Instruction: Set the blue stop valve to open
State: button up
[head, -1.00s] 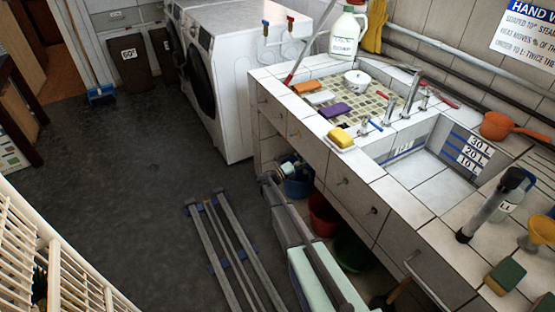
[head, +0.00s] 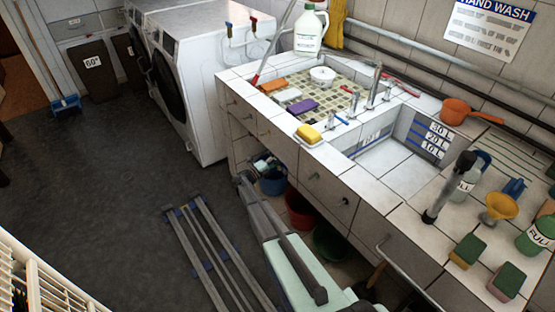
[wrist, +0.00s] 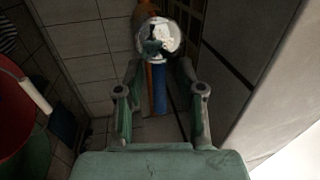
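A small blue-handled valve (head: 229,28) shows in the head view on the piping above the washing machine, beside a red-handled one (head: 253,23). My gripper (head: 262,164) is far below it, at the open space under the tiled counter. In the wrist view my gripper (wrist: 158,75) has its two fingers apart, with nothing held between them. Beyond the fingers are a round, shiny white-and-dark fitting (wrist: 157,39), an orange pipe (wrist: 149,88) and a blue pipe (wrist: 159,92). I cannot tell whether a stop valve belongs to these, nor the handle's setting.
A blue bucket (head: 273,184), a red bucket (head: 299,207) and a green bucket (head: 330,242) stand under the counter (head: 368,192). The red bucket also shows in the wrist view (wrist: 14,115).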

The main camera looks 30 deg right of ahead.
jog(key=v, duration=1.2)
jog(key=shift+f, duration=0.1)
dwell(0.4)
